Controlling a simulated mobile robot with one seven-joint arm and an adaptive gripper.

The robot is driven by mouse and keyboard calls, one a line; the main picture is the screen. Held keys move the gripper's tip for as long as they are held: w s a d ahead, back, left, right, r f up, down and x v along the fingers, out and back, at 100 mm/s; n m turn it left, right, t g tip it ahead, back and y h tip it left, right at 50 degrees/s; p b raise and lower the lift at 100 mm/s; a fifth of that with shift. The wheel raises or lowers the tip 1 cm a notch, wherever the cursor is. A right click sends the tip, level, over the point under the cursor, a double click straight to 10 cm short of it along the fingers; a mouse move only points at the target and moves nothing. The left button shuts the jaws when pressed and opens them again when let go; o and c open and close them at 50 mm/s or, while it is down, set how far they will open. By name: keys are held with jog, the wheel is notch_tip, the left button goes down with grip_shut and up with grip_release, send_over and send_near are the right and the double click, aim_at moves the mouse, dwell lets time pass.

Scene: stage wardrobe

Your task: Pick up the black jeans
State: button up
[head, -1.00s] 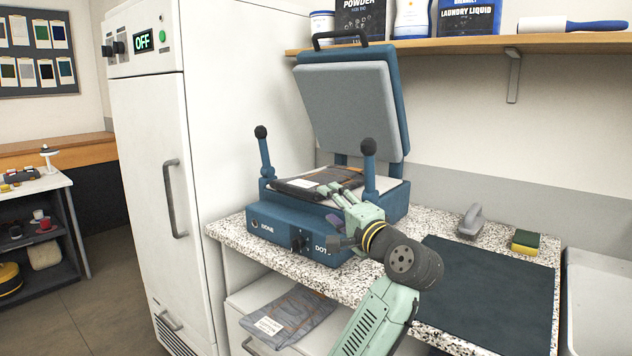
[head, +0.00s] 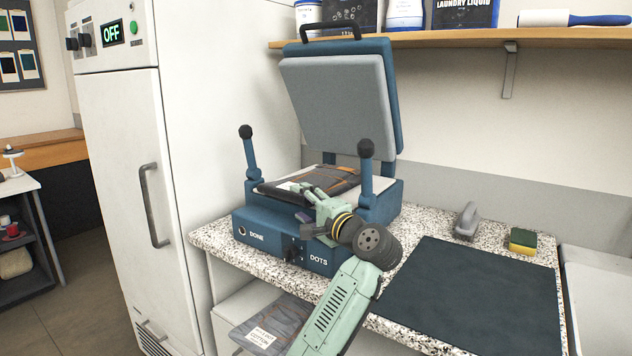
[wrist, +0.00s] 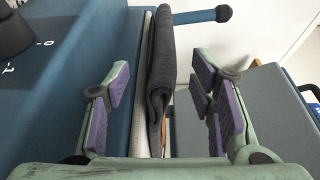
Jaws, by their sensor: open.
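The black jeans (head: 334,181) lie folded on the bed of the blue press (head: 268,222), with orange stitching showing. Their dark front edge also shows in the wrist view (wrist: 160,72), as a folded strip between my fingers. My gripper (head: 303,190) is at the front edge of the press bed, in front of the jeans. In the wrist view its purple-padded fingers (wrist: 161,82) stand apart on either side of the dark cloth, with gaps on both sides. The press lid (head: 340,100) is raised. My gripper hides part of the jeans.
Upright levers (head: 250,155) flank the bed; the right one (head: 366,175) is close to my arm. A dark mat (head: 475,295), an iron-shaped grey tool (head: 467,220) and a sponge (head: 522,241) are on the counter. Labelled folded jeans (head: 270,327) lie below. A white cabinet (head: 120,170) stands left.

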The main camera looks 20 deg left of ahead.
aim_at(292, 197)
jog(key=p+x, duration=0.1)
jog(key=x, duration=0.3)
jog(key=shift+s+a+r+p, duration=0.1)
jog(key=shift+s+r+p, duration=0.05)
jog(key=shift+p, duration=0.2)
jog(key=shift+w+a, duration=0.25)
jog(key=shift+w, duration=0.05)
grip_shut()
dwell(0.5)
